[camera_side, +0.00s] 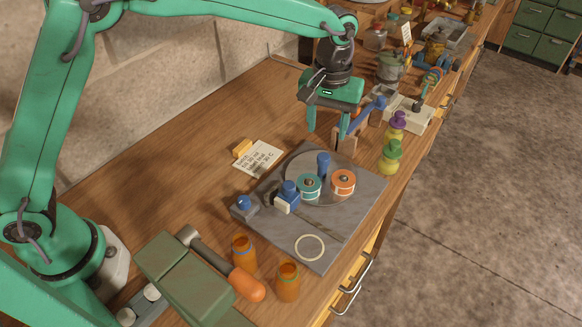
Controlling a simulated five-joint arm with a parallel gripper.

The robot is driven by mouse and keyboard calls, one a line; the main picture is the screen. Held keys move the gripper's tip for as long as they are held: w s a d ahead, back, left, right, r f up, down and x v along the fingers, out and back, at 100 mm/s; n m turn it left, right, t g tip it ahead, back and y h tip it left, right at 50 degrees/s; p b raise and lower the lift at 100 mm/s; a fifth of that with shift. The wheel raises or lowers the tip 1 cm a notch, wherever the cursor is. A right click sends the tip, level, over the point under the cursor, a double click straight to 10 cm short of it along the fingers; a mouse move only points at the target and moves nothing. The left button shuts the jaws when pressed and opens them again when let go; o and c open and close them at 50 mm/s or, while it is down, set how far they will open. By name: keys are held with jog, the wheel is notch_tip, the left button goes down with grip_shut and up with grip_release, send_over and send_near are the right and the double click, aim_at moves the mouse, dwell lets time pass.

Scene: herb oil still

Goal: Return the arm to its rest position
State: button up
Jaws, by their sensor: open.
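My gripper (327,133) hangs from my green arm over the wooden bench, above and behind the grey plate. Its two green fingers point down with a gap between them, and I see nothing held. The right finger is close to a wooden stand (346,146) with a blue lever; I cannot tell whether they touch. The grey plate (345,222) carries a round disc with a teal reel (308,185) and an orange reel (344,182). Blue-topped fittings stand at its left, and a pale ring (310,247) lies near its front.
Yellow bottles with purple (398,119) and green caps (391,148) stand near the right edge. Clutter fills the back; a wall is left.

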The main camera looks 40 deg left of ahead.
jog(key=shift+r, duration=0.15)
jog(key=s+a+r+m+t, duration=0.1)
jog(key=s+a+r, duration=0.4)
jog(key=a+r, duration=0.15)
jog(key=s+a+r+t, duration=0.2)
jog(key=s+a+r, duration=0.3)
jog(key=a, duration=0.2)
jog(key=s+a+f+m+t, duration=0.1)
jog(key=s+a, duration=0.4)
jog(key=s, duration=0.3)
jog(key=s+a+m+t, duration=0.1)
jog(key=s+a, duration=0.4)
jog(key=s, duration=0.2)
jog(key=shift+s+f+t, duration=0.3)
jog(key=shift+s+f, duration=0.05)
